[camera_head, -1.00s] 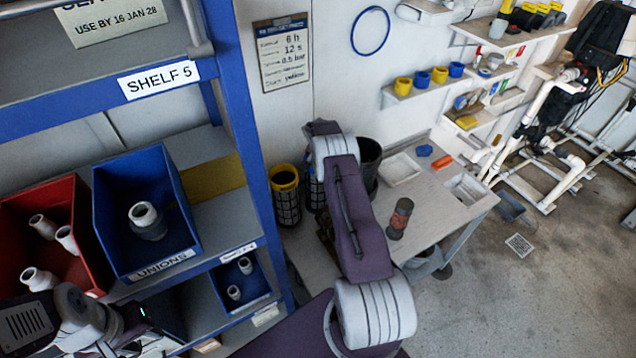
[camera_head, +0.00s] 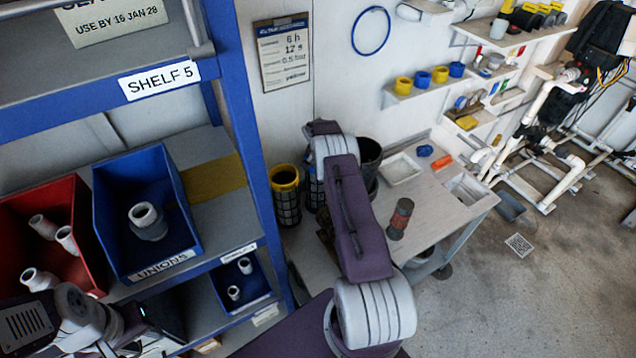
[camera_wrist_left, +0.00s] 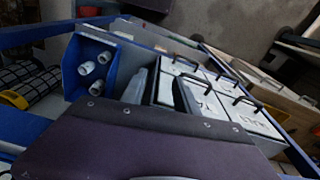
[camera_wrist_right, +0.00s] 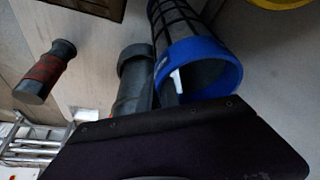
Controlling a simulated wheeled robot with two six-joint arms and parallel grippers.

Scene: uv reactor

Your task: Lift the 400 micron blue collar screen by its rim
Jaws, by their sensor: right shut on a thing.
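The blue collar screen (camera_wrist_right: 236,72) shows in the right wrist view as a dark mesh cylinder with a thick blue ring at its near end. My right gripper (camera_wrist_right: 157,78) is shut on the rim of this ring, with one finger outside and one at the opening. In the head view the screen (camera_head: 315,191) is mostly hidden behind my right arm, and that gripper is hidden too. I cannot tell whether the screen's base touches anything. My left gripper is near the shelf; in the left wrist view its fingers (camera_wrist_left: 162,88) are apart, with nothing between them.
A yellow-collared screen (camera_head: 286,196) stands close left of the blue one. A dark container (camera_head: 370,160) is close right. The bench (camera_head: 432,195) holds a grey-and-red bottle (camera_head: 400,218) and a white tray (camera_head: 399,168). The blue shelf upright (camera_head: 255,150) is at left.

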